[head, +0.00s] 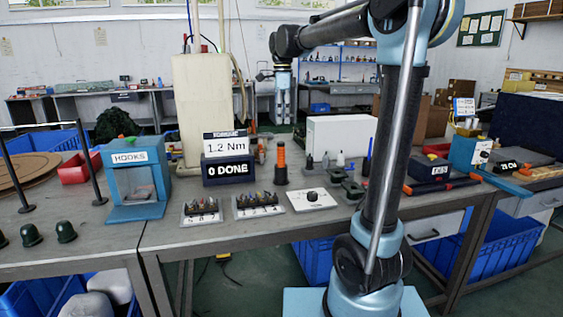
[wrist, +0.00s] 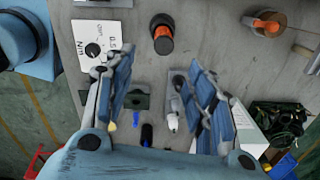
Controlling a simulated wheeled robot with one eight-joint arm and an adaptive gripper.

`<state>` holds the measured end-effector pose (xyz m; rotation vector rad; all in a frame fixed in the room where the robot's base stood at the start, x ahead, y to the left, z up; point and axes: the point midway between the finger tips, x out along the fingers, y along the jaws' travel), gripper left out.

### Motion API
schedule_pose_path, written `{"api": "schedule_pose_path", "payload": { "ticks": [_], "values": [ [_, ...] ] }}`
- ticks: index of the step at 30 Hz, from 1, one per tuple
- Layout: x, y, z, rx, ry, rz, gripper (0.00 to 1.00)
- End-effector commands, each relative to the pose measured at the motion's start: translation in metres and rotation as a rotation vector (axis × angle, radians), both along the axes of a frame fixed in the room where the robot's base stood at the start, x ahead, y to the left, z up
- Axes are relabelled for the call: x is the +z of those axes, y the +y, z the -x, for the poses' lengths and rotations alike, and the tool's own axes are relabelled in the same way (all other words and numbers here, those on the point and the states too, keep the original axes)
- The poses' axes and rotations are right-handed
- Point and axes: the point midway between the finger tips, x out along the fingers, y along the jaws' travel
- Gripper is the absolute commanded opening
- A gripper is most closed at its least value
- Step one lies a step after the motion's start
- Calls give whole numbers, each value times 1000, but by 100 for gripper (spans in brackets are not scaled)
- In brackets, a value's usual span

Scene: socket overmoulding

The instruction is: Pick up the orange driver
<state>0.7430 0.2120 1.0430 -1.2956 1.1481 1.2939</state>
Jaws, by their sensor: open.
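The orange driver (head: 281,160) stands upright on the bench in the head view, its orange handle above a dark lower part. The wrist view looks down on it (wrist: 163,32) near the top edge, where it shows a dark ring and orange parts. My gripper (head: 284,116) hangs above and behind the bench items in the head view, small and partly hard to make out. In the wrist view my gripper (wrist: 160,72) has its two blue fingers spread apart with nothing held between them. The driver lies beyond the fingertips, apart from them.
A torque display (head: 228,158) reads 1.2 Nm and 0 DONE, left of the driver. A white plate with a black knob (head: 311,199) lies in front, beside bit trays (head: 258,206). A white box (head: 340,137) stands behind. Small bottles (wrist: 172,122) stand below the fingers.

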Motion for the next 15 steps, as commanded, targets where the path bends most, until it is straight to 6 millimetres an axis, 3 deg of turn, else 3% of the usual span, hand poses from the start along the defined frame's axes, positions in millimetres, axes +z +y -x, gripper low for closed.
{"api": "schedule_pose_path", "payload": {
  "ticks": [5,15],
  "values": [
    [-3,9,-7,-35,4,1,50],
    [-57,8,-7,-35,4,1,50]
  ]
}}
